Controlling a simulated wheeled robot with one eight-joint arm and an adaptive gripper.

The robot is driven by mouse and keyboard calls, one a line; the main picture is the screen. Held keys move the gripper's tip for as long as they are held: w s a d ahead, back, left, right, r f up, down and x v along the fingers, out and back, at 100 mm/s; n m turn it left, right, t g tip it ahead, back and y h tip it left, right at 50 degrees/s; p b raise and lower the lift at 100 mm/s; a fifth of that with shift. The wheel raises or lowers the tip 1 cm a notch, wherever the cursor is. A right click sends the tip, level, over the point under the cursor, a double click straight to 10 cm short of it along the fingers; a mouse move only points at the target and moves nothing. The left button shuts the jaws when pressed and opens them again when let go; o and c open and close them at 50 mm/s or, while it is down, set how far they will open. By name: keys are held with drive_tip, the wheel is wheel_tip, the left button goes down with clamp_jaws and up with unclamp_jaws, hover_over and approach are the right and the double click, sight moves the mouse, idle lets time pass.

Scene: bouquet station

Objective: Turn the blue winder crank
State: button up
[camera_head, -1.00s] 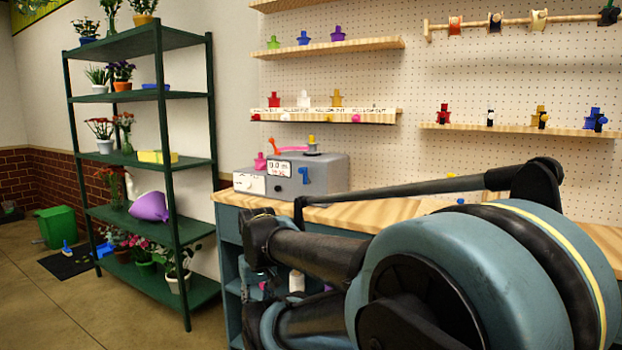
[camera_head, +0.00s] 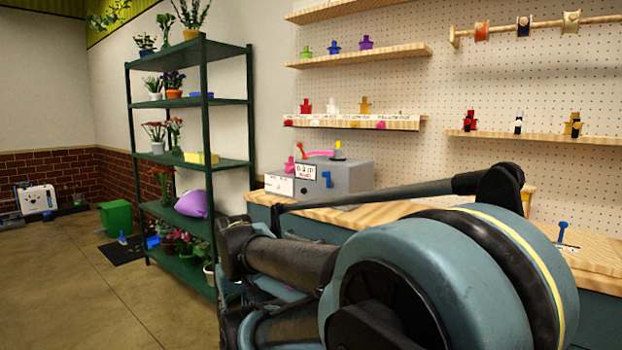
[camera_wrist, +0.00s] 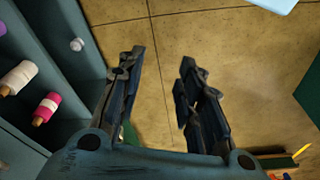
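A grey winder box (camera_head: 348,177) stands on the left end of the wooden bench. A small blue crank (camera_head: 327,179) is on its front, right of a display plate (camera_head: 305,172). A pink lever and a yellow knob are on top. My gripper (camera_wrist: 161,57) shows in the wrist view, fingers apart and empty, over the tan floor and well away from the crank. In the head view my arm covers the gripper.
A green shelf rack (camera_head: 207,120) with flower pots stands left of the bench (camera_head: 390,212). A green bin (camera_head: 116,216) is on the floor. Another small blue piece (camera_head: 563,230) stands on the bench at right. The floor at left is mostly clear.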

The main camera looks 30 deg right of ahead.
drive_tip(key=shift+o, duration=0.6)
drive_tip(key=shift+a, duration=0.1)
drive_tip(key=shift+s+r, duration=0.15)
drive_tip(key=shift+s, duration=0.1)
drive_tip(key=n+t+h, duration=0.5)
drive_tip(key=n+h, duration=1.2)
drive_tip(key=n, duration=0.9)
approach(323, 175)
drive_tip(key=shift+x, duration=5.2)
clamp_jaws()
